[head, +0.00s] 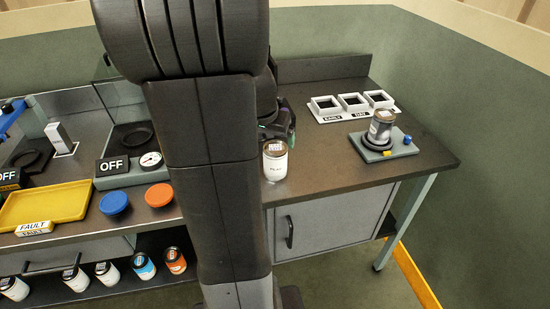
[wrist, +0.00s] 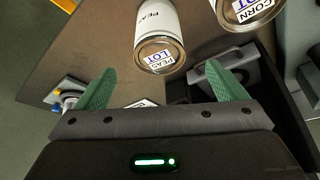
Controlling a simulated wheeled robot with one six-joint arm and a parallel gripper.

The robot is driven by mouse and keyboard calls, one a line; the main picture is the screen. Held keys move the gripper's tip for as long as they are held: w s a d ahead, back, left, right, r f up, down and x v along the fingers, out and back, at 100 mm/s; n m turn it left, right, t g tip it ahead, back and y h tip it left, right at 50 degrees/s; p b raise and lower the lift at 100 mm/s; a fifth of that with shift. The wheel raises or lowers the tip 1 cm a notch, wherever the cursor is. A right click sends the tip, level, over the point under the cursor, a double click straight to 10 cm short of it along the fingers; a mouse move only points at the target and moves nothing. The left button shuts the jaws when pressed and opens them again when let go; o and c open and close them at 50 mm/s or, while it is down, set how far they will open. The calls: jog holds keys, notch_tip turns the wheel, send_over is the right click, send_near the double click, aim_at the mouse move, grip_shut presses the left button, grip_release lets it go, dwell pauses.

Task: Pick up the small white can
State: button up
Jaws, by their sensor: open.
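A white can (head: 275,163) with a brownish metal lid stands upright on the dark bench, just right of my arm. In the wrist view, a white can labelled PEAS (wrist: 158,28) stands beyond my open fingertips, with nothing between them. A second white can with a CORN lid label (wrist: 246,12) is cut off at the upper right there. My gripper (head: 268,132) is partly hidden behind my arm in the head view, close above and behind the white can. Its green fingers show spread apart in the wrist view (wrist: 160,88).
A grey device (head: 383,148) with a blue knob holds a tilted can (head: 381,125) at the right. A white three-opening rack (head: 352,106) lies behind it. Several cans stand on the lower shelf at left. A yellow tray (head: 45,206) is far left. Bench right of the white can is clear.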

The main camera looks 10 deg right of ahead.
aim_at(276, 154)
jog(key=p+x, duration=0.1)
jog(key=x, duration=0.9)
jog(key=shift+d+f, duration=0.15)
jog(key=shift+f, duration=0.05)
jog(key=shift+r, duration=0.1)
jog(key=c, duration=1.3)
